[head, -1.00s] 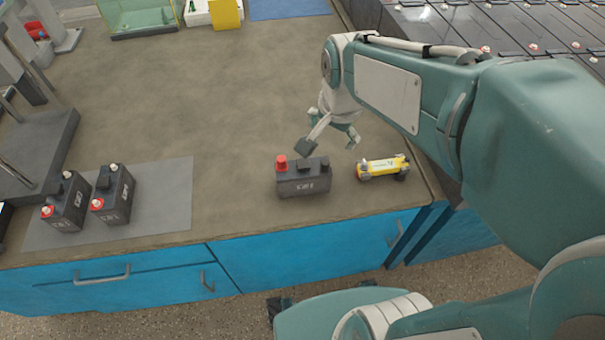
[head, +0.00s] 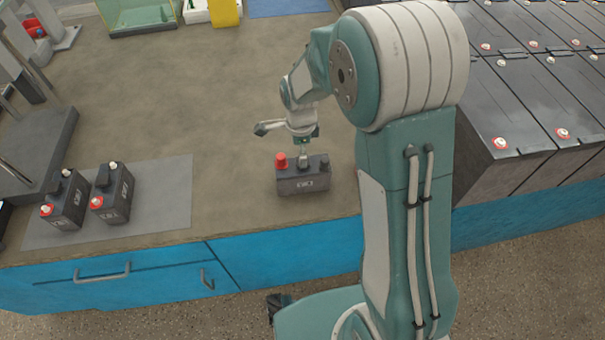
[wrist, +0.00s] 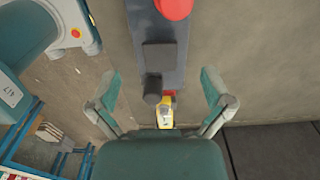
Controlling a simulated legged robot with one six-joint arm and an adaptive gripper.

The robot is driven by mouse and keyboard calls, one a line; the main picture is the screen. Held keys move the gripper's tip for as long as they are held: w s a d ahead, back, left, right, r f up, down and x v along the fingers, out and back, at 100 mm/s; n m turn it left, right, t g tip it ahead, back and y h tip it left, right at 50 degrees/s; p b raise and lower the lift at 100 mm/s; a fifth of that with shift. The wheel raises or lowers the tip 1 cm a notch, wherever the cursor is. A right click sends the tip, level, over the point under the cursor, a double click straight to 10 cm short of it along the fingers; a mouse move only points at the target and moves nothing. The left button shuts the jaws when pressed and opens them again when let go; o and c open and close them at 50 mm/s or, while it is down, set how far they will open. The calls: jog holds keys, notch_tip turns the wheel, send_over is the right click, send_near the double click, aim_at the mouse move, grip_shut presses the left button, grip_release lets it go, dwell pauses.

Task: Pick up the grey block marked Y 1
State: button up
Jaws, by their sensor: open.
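A dark grey battery-like block (head: 303,181) with a red cap stands upright near the table's front edge in the head view. Its pale marking is too small to read for sure. In the wrist view the block (wrist: 163,50) runs down from the top edge, with part of the red cap cut off. My gripper (head: 284,142) is open and empty, just behind and above the block in the head view. In the wrist view my gripper's (wrist: 160,86) fingers are spread on either side of the block's lower end. I cannot tell whether they touch it.
Two similar dark blocks (head: 65,201) (head: 112,193) stand on a grey mat (head: 165,200) at left. Large dark battery rows (head: 525,100) stand at right. The table's middle is clear.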

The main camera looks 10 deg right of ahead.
aim_at(303, 173)
jog(key=f, duration=0.6)
jog(key=shift+d+f, duration=0.1)
jog(key=shift+d, duration=0.15)
jog(key=c, duration=0.9)
jog(key=shift+w, duration=0.1)
jog(key=shift+c, duration=0.3)
